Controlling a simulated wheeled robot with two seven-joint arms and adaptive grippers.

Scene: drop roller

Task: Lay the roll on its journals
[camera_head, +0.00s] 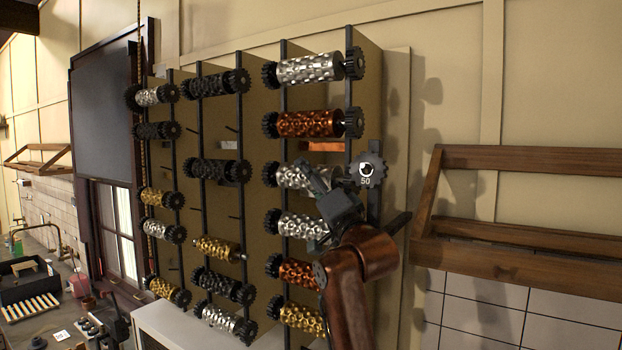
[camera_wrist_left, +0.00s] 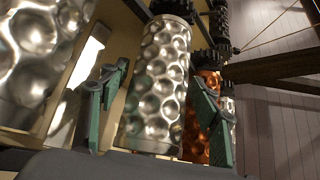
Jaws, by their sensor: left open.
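Dimpled silver, copper, gold and black rolls with dark gear ends lie across the dark posts of a wall rack (camera_head: 258,150). My left gripper (camera_head: 320,210) is at the rack's right column, its arm rising from below. In the left wrist view its open greenish fingers (camera_wrist_left: 155,110) stand either side of a silver roll (camera_wrist_left: 158,80), with a dark gear at its far end. It looks like the third roll down (camera_head: 292,175), partly hidden by the gripper. I cannot tell whether the fingers touch it. My right gripper cannot be made out.
A copper roll (camera_head: 305,123) lies above and another silver roll (camera_head: 293,225) below. A wooden wall frame (camera_head: 520,265) is at right, a cluttered bench (camera_head: 45,320) at lower left.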

